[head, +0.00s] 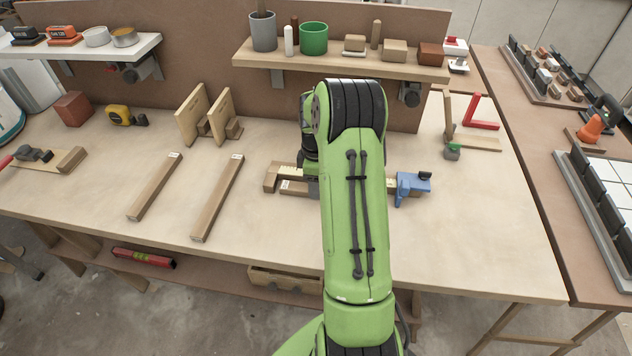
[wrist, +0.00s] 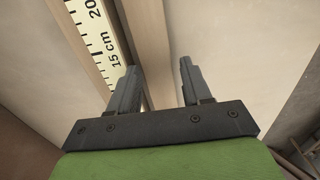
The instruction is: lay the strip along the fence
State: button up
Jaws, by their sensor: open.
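The fence (head: 270,176) is a wooden rail with a pale cm scale, lying across the middle of the bench. It also shows in the wrist view (wrist: 98,40). A wooden strip (head: 296,191) with a white label at its left end lies along its front side, partly hidden by my arm. In the wrist view the strip (wrist: 148,30) runs beside the scale; I cannot tell if they touch. My gripper (wrist: 157,88) is open with its fingers spread on either side of the strip's line. In the head view my arm hides the gripper.
A blue stop (head: 410,187) sits at the fence's right end. Two labelled wooden strips (head: 155,188) (head: 218,198) lie at the left. Wooden brackets (head: 205,117) stand behind them. A red square (head: 482,115) is at the right. The bench's front right is clear.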

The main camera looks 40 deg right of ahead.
jog(key=shift+w+d+r, duration=0.2)
jog(key=shift+d+r, duration=0.05)
jog(key=shift+d, duration=0.05)
jog(key=a+r+m+t+p, duration=0.1)
jog(key=a+r+p, duration=0.15)
jog(key=r, duration=0.65)
jog(key=a+r+p, duration=0.1)
jog(key=a+r, duration=0.2)
jog(key=r, duration=0.7)
jog(key=s+a+r+m+t+h, duration=0.15)
jog(key=s+a+r, duration=0.35)
jog(key=a, duration=0.5)
jog(key=s+a+m+t, duration=0.1)
jog(key=s+a+m, duration=0.1)
jog(key=s+a, duration=0.3)
jog(key=s+a+m+t+y, duration=0.1)
jog(key=s+a+m+t, duration=0.1)
jog(key=s+a, duration=0.4)
jog(key=s+m, duration=0.1)
jog(key=s, duration=0.3)
jog(key=shift+r, duration=0.15)
jog(key=shift+s+r, duration=0.1)
